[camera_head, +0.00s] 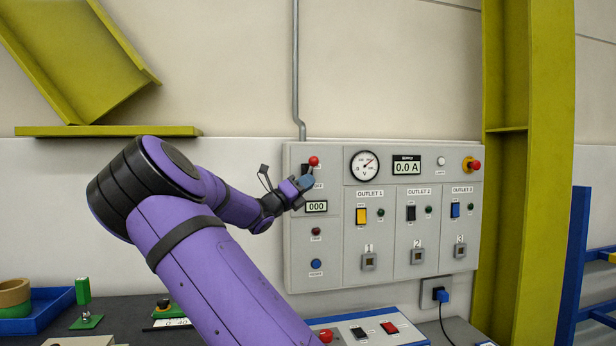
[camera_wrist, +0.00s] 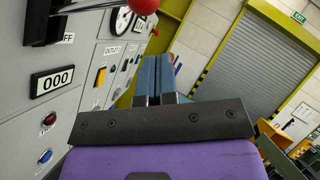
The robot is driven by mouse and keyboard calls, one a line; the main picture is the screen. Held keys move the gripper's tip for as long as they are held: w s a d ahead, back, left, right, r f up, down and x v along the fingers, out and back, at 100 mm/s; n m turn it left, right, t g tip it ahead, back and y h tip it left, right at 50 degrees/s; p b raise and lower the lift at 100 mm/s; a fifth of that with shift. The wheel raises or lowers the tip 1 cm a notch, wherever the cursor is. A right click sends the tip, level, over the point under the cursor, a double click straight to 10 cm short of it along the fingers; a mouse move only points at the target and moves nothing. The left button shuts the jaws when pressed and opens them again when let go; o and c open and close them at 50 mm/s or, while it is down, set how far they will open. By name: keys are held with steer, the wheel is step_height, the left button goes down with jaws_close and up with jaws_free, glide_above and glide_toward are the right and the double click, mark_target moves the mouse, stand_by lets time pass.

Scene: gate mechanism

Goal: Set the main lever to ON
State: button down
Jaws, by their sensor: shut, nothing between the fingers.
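The main lever has a red ball knob (camera_head: 313,161) and stands at the upper left of the grey control panel. Its knob also shows at the top edge of the wrist view (camera_wrist: 143,7), on a metal rod sticking out from a dark slot plate (camera_wrist: 52,45). A label beside that plate reads "FF", its start cut off. My gripper (camera_head: 306,182) is just below the knob in the head view and hides part of the lever's base. In the wrist view its blue fingers (camera_wrist: 155,78) are together and empty, with the knob apart from them. The lever's exact position is hard to tell.
The panel (camera_head: 385,275) carries a "000" display (camera_head: 316,207), a red button, a blue button (camera_head: 316,264), outlet switches and a red emergency knob (camera_head: 473,164). A yellow-green column (camera_head: 530,200) stands at right. The dark bench (camera_head: 130,310) below holds a blue tray.

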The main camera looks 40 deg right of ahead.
steer(key=v, duration=0.9)
steer(key=shift+a, duration=0.45)
